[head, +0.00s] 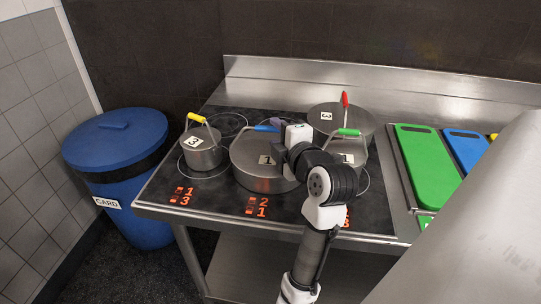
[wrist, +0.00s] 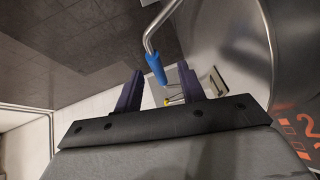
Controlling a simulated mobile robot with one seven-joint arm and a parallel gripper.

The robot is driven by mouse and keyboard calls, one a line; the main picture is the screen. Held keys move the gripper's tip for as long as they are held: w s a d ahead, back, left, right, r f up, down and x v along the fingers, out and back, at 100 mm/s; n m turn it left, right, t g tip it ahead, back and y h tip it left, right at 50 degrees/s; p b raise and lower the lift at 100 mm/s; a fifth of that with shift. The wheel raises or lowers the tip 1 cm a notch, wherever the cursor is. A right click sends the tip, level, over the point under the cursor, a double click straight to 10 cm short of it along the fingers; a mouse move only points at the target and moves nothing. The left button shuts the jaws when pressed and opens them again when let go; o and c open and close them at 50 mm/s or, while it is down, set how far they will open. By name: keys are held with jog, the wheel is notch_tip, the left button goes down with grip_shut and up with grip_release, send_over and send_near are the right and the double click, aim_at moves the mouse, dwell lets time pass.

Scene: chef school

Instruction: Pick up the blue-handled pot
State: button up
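The blue-handled pot (head: 250,178) is a wide grey metal pot marked 1, on the middle of the cooktop. Its blue handle grip (head: 266,128) stands up above the lid, partly behind my arm. My gripper (head: 277,122) is over the pot's far right side, close to the blue grip; its fingers are mostly hidden in the head view. In the wrist view my gripper (wrist: 160,69) is open, with its two dark purple fingers apart. The blue grip (wrist: 156,68) appears between the fingertips there; I cannot tell its exact depth. No contact is visible.
A yellow-handled pot (head: 201,155) stands left, a green-handled pot (head: 353,158) close right, and a red-handled pot (head: 355,114) behind. Green (head: 425,165) and blue (head: 467,150) boards lie right. A blue bin (head: 120,175) stands left of the counter.

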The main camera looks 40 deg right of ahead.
aim_at(274, 130)
jog(key=p+x, duration=0.1)
jog(key=x, duration=0.1)
jog(key=p+x, duration=0.1)
jog(key=shift+w+d+r, duration=0.15)
jog(key=shift+w, duration=0.3)
jog(key=shift+w+d, duration=0.15)
jog(key=shift+w, duration=0.4)
grip_shut()
dwell(0.5)
